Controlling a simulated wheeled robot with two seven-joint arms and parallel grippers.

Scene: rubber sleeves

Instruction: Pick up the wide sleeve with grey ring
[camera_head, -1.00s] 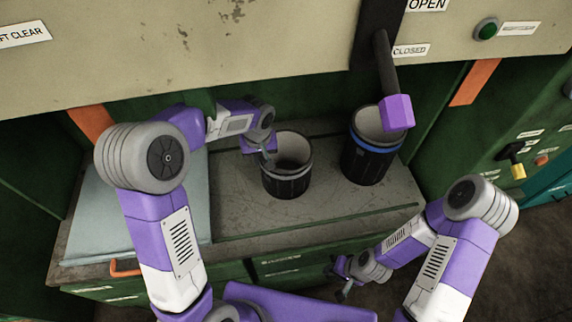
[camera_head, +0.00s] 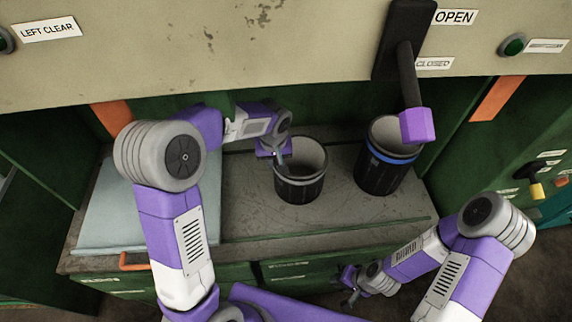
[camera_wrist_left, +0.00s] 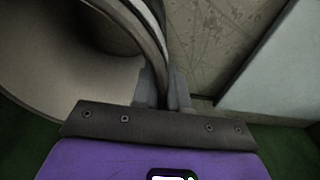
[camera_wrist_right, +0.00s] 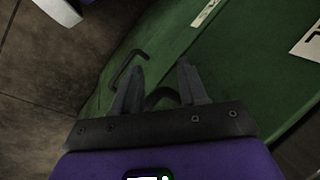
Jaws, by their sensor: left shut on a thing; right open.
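The wide sleeve with grey ring (camera_head: 300,190) is a dark, open-topped cylinder with a pale inside and a grey band under its rim. It stands upright on the bench in the head view. My left gripper (camera_head: 281,160) is shut on the left side of its rim. In the left wrist view the fingers (camera_wrist_left: 163,90) grip the sleeve's wall (camera_wrist_left: 105,75), with its inside to the left. My right gripper (camera_head: 346,290) is open and empty, low in front of the bench. Its spread fingers also show in the right wrist view (camera_wrist_right: 155,85).
A taller dark sleeve with a blue ring (camera_head: 375,178) stands to the right, below a black lever with a purple knob (camera_head: 417,125). A pale grey panel (camera_head: 110,220) covers the bench's left part. A low green edge (camera_head: 340,232) runs along the front.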

